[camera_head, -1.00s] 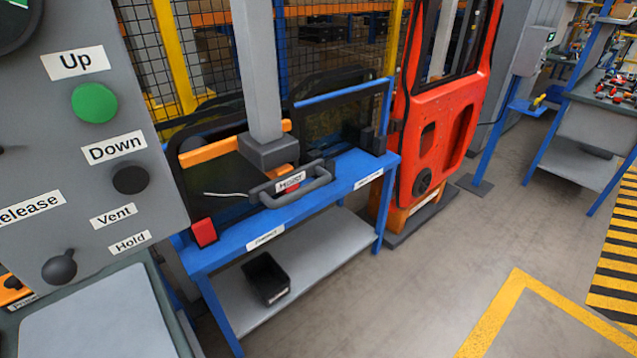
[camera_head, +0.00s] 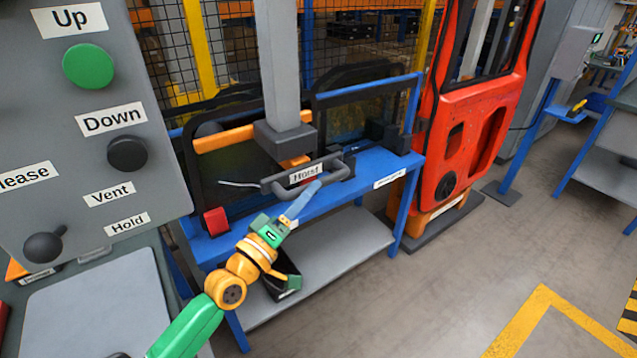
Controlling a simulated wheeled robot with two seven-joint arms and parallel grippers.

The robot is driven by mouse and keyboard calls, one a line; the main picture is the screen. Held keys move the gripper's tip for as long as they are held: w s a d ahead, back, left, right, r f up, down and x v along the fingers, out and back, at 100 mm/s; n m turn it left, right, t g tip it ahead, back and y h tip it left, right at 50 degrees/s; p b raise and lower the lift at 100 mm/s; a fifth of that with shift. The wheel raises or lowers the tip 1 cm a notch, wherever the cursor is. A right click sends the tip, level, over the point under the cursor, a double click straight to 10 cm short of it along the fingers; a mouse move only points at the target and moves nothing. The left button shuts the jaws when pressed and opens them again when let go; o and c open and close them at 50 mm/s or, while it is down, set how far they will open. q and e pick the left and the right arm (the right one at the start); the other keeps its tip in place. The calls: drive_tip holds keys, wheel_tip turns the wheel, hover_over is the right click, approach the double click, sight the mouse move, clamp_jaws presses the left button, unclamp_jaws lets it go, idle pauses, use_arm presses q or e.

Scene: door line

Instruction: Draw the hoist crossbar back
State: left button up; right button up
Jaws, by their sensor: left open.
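The hoist crossbar (camera_head: 322,184) is a grey curved handle with a white "Hoist" label (camera_head: 306,174). My left gripper (camera_head: 306,196), on a green and orange arm, comes up from the lower left. It is open, and its blue-grey finger overlaps the front of the crossbar in the picture. I cannot tell whether it touches the bar, and the bar does not look gripped. My right gripper is not in view.
A grey control panel (camera_head: 80,180) with Up, Down, Vent and Hold controls stands close at the left. A red block (camera_head: 216,221) sits on the bench's left end. A dark bin (camera_head: 284,288) is on the lower shelf. A red door (camera_head: 470,120) stands at the right; floor there is clear.

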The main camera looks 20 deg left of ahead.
use_arm(q)
drive_tip(key=x, duration=0.4)
drive_tip(key=shift+f, duration=0.15)
drive_tip(key=shift+s, duration=0.1)
drive_tip(key=shift+c, duration=0.9)
clamp_jaws()
